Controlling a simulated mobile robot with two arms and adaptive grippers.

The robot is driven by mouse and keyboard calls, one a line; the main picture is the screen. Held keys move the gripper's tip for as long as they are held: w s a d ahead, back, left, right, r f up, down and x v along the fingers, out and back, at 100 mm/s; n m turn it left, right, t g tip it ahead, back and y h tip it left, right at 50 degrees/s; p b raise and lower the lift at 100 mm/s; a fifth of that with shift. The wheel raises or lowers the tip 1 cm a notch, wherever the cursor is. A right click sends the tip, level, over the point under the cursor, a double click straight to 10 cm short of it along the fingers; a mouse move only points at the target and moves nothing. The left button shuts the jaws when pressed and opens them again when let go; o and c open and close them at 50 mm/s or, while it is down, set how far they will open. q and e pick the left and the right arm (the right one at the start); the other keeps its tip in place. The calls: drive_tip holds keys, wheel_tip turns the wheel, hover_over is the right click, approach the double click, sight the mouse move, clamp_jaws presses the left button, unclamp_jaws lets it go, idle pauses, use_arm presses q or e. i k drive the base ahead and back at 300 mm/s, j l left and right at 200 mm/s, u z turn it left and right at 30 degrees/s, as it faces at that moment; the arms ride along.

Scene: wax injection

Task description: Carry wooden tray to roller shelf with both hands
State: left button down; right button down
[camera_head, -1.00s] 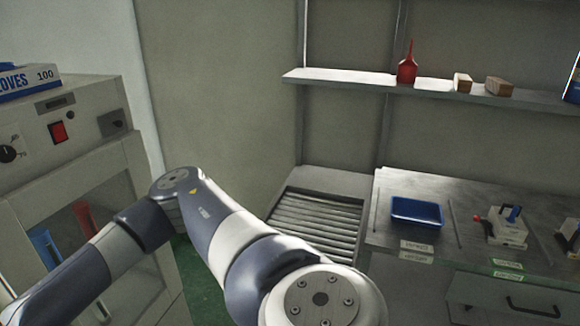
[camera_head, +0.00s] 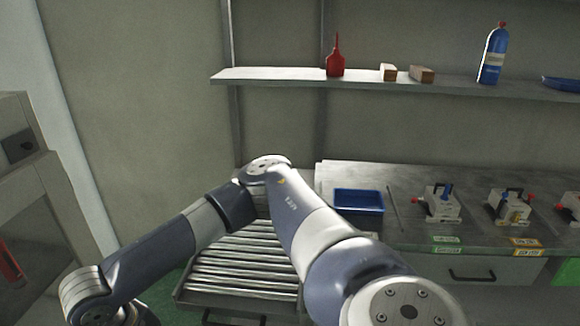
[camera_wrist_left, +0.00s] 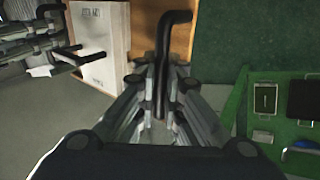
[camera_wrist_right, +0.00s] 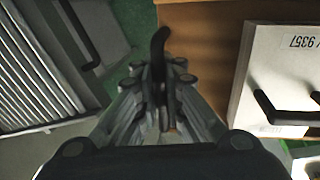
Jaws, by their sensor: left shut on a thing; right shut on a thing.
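The wooden tray shows as brown board in the left wrist view (camera_wrist_left: 145,22) and the right wrist view (camera_wrist_right: 205,45). A white box-like block with a dark handle lies on it, seen in the left wrist view (camera_wrist_left: 98,40) and right wrist view (camera_wrist_right: 290,70). My left gripper (camera_wrist_left: 162,112) is shut on one black tray handle (camera_wrist_left: 168,45). My right gripper (camera_wrist_right: 160,118) is shut on the other black handle (camera_wrist_right: 158,55). The roller shelf (camera_head: 240,266) is in the lower middle of the head view, partly behind my arm; its rollers show left of my right gripper (camera_wrist_right: 35,75). The head view shows neither gripper nor tray.
A grey counter (camera_head: 400,180) right of the rollers bears a blue bin (camera_head: 358,201) and clamp-like metal blocks (camera_head: 441,205). A wall shelf (camera_head: 290,77) hangs above. A cabinet (camera_head: 40,200) stands left. Green surface with tools (camera_wrist_left: 290,110) lies beside my left gripper.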

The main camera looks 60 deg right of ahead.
sight(249, 256)
drive_tip(key=l+z, duration=0.2)
drive_tip(key=z, duration=0.65)
drive_tip(key=i+l, duration=0.7)
drive_tip(key=l+z, duration=0.05)
drive_tip(key=l, duration=0.05)
